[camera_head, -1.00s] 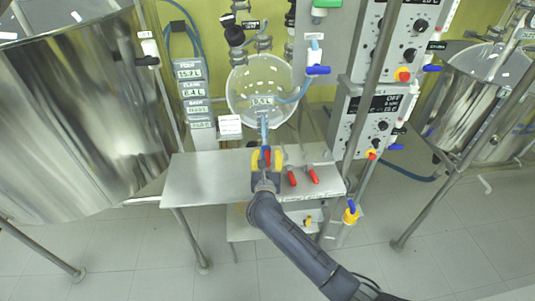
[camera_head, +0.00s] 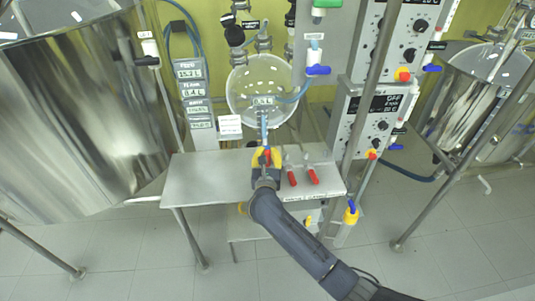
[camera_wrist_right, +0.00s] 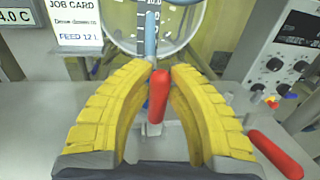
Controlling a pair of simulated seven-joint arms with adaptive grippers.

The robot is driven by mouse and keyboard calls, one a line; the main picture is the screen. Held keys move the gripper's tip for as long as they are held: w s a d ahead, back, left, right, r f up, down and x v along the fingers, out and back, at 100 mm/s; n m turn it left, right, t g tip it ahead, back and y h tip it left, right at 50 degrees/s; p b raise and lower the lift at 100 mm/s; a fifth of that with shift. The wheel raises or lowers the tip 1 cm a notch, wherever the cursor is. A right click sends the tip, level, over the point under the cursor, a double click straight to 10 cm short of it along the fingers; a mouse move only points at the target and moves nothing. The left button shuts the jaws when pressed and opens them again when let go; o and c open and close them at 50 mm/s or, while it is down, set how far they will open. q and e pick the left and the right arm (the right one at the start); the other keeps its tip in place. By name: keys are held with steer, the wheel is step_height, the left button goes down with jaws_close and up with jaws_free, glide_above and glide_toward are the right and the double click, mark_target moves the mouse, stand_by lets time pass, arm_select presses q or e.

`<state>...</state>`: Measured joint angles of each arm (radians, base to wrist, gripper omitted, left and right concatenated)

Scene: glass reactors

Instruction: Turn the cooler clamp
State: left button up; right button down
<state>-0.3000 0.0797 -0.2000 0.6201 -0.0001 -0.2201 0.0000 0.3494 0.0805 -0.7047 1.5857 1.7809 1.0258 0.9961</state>
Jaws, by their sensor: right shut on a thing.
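Three red-handled clamps sit in a row on the steel shelf (camera_head: 205,180) below a round glass vessel (camera_head: 259,90). My right gripper (camera_head: 267,154), with yellow fingers, is at the leftmost one. The wrist view shows its fingers shut around that clamp's upright red handle (camera_wrist_right: 158,92), below a blue tube (camera_wrist_right: 150,35). The other two red handles, the middle one (camera_head: 292,179) and the right one (camera_head: 312,177), stand free to the right. The labels on the shelf's front edge are too small to read, so I cannot tell which clamp is the cooler's. My left gripper is not in view.
A large steel tank (camera_head: 85,120) fills the left. A control panel (camera_head: 372,120) with knobs stands at the right, with a slanting metal post in front of it. A job card (camera_head: 230,125) hangs behind the shelf. The shelf's left part is clear.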

steer(key=shift+s, duration=0.1)
stand_by(0.3)
steer(key=shift+s+d+f+m+t+h, duration=0.1)
steer(key=shift+s+f+m+t+h, duration=0.1)
steer(key=shift+s+t, duration=0.7)
steer(key=shift+s+f+m+t+h, duration=0.15)
steer(key=shift+s+t, duration=0.45)
steer(key=shift+t, duration=0.6)
